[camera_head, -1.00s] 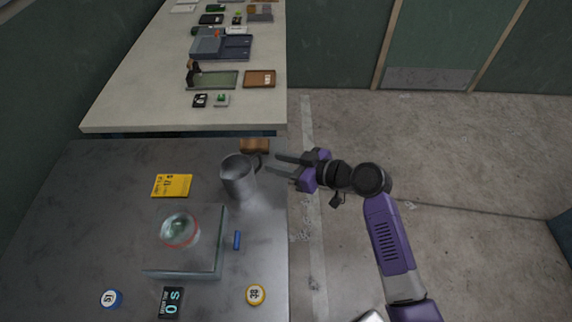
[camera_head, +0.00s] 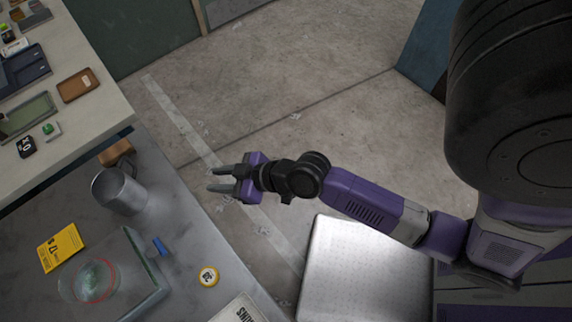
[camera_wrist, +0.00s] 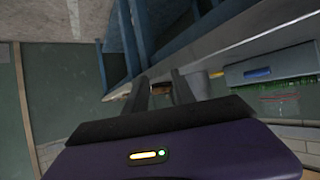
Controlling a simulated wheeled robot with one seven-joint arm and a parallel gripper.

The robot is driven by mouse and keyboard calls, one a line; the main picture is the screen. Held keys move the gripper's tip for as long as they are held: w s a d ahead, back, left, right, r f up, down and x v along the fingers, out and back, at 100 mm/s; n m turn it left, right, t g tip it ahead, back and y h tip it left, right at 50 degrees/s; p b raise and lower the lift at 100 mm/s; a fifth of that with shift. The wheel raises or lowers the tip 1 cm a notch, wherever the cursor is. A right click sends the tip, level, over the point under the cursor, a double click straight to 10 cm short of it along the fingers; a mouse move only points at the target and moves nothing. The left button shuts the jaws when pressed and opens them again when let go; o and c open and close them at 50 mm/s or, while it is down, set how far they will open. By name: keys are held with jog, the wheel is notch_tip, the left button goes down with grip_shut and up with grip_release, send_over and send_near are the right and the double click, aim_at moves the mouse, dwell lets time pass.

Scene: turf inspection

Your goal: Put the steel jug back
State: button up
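The steel jug (camera_head: 119,191) stands on the dark grey table (camera_head: 185,235) at the left of the head view, near the table's right edge. A brown block (camera_head: 115,153) lies just behind it. My gripper (camera_head: 217,179) is to the right of the jug, out past the table edge, with its fingers pointing left toward it. The two fingers are apart with nothing between them.
A pale table (camera_head: 75,130) with trays stands behind. Open floor (camera_head: 300,130) lies to the right.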

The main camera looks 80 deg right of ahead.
jog(key=s+a+r+t, duration=0.1)
jog(key=s+a+r, duration=0.2)
jog(key=s+r, duration=0.4)
jog(key=s+a+r+t, duration=0.1)
jog(key=s+a+r, duration=0.2)
jog(key=s+r, duration=0.4)
jog(key=s, duration=0.4)
jog(key=shift+s+a+r+m+t, duration=0.3)
jog(key=shift+s+a+r+t, duration=0.05)
jog(key=shift+s+t, duration=0.05)
jog(key=shift+f+b, duration=0.3)
